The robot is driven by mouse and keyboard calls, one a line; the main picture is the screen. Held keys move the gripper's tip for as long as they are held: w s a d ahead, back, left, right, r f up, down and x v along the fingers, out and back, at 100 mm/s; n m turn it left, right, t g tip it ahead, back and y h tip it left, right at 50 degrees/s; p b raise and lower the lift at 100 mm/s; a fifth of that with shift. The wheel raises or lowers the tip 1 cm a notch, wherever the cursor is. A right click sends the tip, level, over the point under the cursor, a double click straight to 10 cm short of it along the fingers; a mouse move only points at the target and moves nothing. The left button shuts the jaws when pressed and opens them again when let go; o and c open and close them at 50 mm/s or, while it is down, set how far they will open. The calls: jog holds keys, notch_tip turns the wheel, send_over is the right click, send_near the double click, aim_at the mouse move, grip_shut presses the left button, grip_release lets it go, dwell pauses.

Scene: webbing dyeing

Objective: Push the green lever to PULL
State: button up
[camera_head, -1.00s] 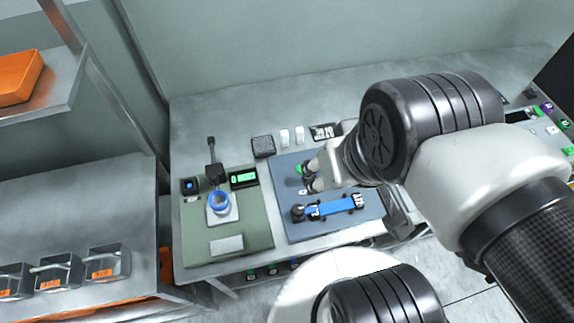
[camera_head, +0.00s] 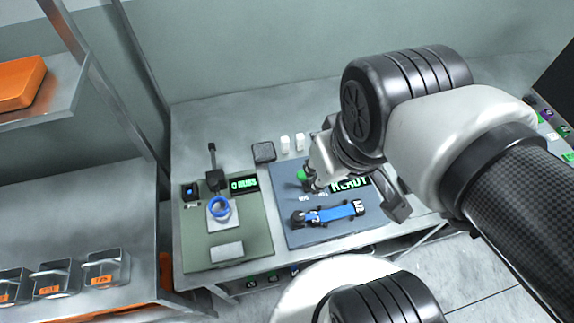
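The green lever (camera_head: 302,175) shows as a small green knob at the upper left of the blue-grey panel (camera_head: 290,236). My gripper (camera_head: 311,186) is low over this panel, just right of the knob. It overlaps the knob's edge in the picture, and I cannot tell whether they touch. The fingers are small and partly hidden by my wrist, so their opening is unclear. Small white labels lie on the panel below the knob, too small to read surely.
A blue strap piece (camera_head: 333,212) with dark ends lies on the panel's front. Left of it, a green panel (camera_head: 256,245) carries a blue ring (camera_head: 219,207) and a small display (camera_head: 243,184). A dark block (camera_head: 264,152) and white pieces (camera_head: 285,144) stand behind.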

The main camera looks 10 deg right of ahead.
jog(key=w+n, duration=0.1)
jog(key=w+a+n+g, duration=0.1)
jog(key=w, duration=0.1)
jog(key=w+a+f+n, duration=0.1)
jog(key=w, duration=0.1)
jog(key=shift+w+f+n+g+h, duration=0.1)
jog(key=shift+w+n+g+h, duration=0.1)
jog(key=shift+n+g+h, duration=0.15)
jog(key=c, duration=0.4)
jog(key=w+a+f+n, duration=0.1)
jog(key=w+a+f+n+g, duration=0.1)
jog(key=w, duration=0.1)
jog(key=w+f+n+h, duration=0.1)
jog(key=w+n, duration=0.1)
jog(key=shift+a+g, duration=0.25)
jog(key=shift+a, duration=0.15)
grip_shut()
jog(key=w+a+f+n+h, duration=0.1)
jog(key=w+a+f+n, duration=0.2)
jog(key=f, duration=0.2)
jog(key=w+a+f+n+g+h, duration=0.1)
jog(key=w+a+f+n+h, duration=0.1)
jog(key=f, duration=0.4)
jog(key=shift+w+a+n, duration=0.85)
jog(key=shift+a+n, duration=0.1)
jog(key=shift+a, duration=0.3)
jog(key=shift+r, duration=0.1)
